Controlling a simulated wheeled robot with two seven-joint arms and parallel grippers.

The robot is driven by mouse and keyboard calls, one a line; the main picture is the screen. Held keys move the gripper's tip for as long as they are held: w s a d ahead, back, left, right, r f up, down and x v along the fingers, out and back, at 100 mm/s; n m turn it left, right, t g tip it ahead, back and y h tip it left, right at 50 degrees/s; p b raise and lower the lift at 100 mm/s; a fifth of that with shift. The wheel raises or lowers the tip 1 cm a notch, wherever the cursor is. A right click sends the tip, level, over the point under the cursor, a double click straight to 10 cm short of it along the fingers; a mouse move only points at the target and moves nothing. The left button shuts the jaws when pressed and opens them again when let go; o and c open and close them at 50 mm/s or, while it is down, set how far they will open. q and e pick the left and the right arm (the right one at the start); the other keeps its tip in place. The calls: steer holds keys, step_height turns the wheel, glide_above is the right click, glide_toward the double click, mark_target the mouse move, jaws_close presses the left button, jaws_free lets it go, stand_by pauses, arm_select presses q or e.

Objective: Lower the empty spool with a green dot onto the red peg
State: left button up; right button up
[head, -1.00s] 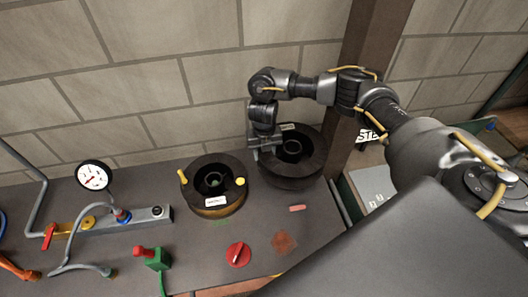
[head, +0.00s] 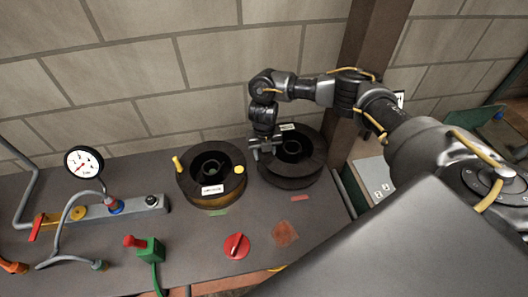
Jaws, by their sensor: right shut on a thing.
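A dark empty spool (head: 306,172) with a small pale label on its far rim is at the right end of the bench. My right gripper (head: 264,148) is shut on the left edge of this spool. The spool is level and low over the bench; I cannot tell if it touches down. No green dot can be made out on it. The red peg is not seen; the spool covers the spot behind a red strip (head: 302,198) on the bench. My left gripper is not in view.
Close on the left stands another spool (head: 212,201) with amber winding, a yellow dot and a white label, behind a green strip (head: 219,212). A brick wall (head: 120,60) is behind.

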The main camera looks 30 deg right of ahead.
steer(key=shift+f+b, duration=1.15)
steer(key=shift+f, duration=0.6)
steer(key=o, duration=1.4)
steer(key=shift+c, duration=0.2)
steer(key=shift+r, duration=0.1)
step_height(320, 180, up, 11)
steer(key=shift+a+f, duration=0.1)
steer(key=shift+f, duration=0.05)
